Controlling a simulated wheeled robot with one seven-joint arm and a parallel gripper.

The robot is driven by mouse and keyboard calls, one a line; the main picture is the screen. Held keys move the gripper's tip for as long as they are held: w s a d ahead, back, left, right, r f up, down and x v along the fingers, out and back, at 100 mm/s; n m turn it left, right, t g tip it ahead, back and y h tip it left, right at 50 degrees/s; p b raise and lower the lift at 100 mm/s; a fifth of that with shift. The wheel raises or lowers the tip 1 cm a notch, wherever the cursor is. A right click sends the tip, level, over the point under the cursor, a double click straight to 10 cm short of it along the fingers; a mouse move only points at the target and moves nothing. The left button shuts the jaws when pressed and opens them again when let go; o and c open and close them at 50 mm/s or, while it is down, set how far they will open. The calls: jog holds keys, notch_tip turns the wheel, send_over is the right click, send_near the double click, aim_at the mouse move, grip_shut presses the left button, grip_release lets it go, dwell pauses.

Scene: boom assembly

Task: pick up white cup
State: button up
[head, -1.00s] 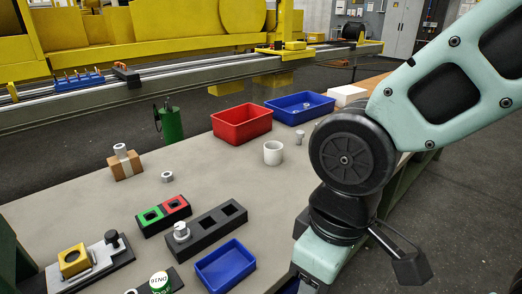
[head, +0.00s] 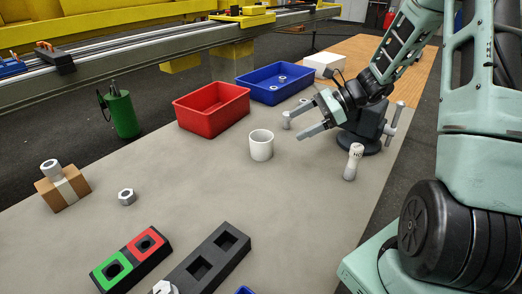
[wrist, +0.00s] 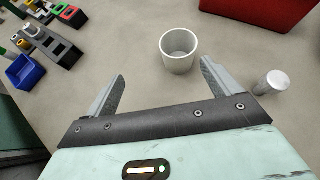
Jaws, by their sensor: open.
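The white cup (head: 261,145) stands upright on the grey bench top, in front of the red bin. My gripper (head: 296,122) is low over the bench to the right of the cup, its fingers pointing toward it. In the wrist view the cup (wrist: 179,50) stands just beyond the two fingertips (wrist: 162,70), a little right of the middle of the gap. The jaws are open and empty, and appear apart from the cup.
A small pale cylinder (wrist: 272,82) stands just outside the right finger in the wrist view. A red bin (head: 211,108) and a blue bin (head: 275,82) stand behind. A white bottle-like piece (head: 353,163) stands at right.

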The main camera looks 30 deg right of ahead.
aim_at(261, 140)
jog(key=shift+m+t, duration=0.6)
jog(key=shift+m, duration=0.2)
jog(key=w+a+f, duration=0.2)
jog(key=w+f, duration=0.1)
jog(key=w+a+f, duration=0.3)
jog(key=shift+w+a+f, duration=0.1)
jog(key=shift+a, duration=0.1)
jog(key=shift+w+p+x, duration=0.2)
jog(key=shift+p+x, duration=0.2)
jog(key=shift+x, duration=2.25)
jog(key=c, duration=1)
